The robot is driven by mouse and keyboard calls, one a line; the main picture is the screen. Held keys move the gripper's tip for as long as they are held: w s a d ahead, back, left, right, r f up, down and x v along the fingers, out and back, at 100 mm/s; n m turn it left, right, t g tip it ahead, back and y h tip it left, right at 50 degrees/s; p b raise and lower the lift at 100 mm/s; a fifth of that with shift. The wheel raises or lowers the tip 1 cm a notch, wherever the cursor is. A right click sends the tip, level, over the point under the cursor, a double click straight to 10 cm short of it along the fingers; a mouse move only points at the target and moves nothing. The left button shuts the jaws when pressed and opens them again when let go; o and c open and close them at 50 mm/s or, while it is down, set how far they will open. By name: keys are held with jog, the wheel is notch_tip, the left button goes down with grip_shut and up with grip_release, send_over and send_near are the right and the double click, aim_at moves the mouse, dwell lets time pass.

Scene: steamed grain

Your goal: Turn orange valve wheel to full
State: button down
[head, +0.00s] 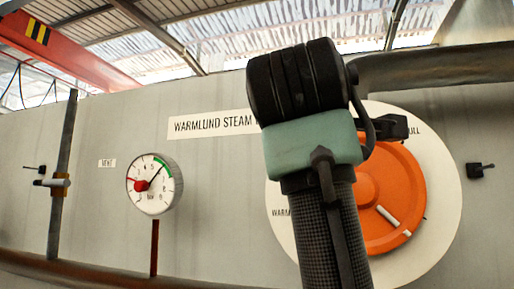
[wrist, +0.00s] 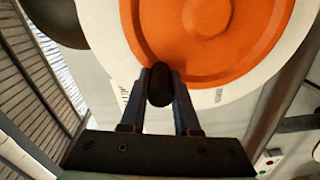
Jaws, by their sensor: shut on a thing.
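The orange valve wheel (head: 400,190) is on a pale round plate (head: 447,200) on the wall, right of centre in the head view. My arm hides its left part. It fills the top of the wrist view (wrist: 240,50). A white bar (head: 388,214) marks its lower face. Lettering ending in "ULL" shows at the plate's upper right, and "WARM" at its lower left. My gripper (wrist: 161,72) is shut on a black knob (wrist: 160,90) at the wheel's rim, one finger on each side. In the head view my gripper (head: 397,126) is at the wheel's upper edge.
A round gauge (head: 150,184) on a red post stands left; its needle points up and right, near the green band. A pipe (head: 62,175) with a side handle stands at far left. A small black lever (head: 480,169) is right of the plate.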

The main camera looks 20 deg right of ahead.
notch_tip(320, 180, down, 13)
jog(key=n+b, duration=0.5)
jog(key=n, duration=1.1)
jog(key=shift+r+n+b, duration=0.15)
jog(key=shift+n+b, duration=0.2)
jog(key=shift+n, duration=0.05)
jog(key=shift+d, duration=0.1)
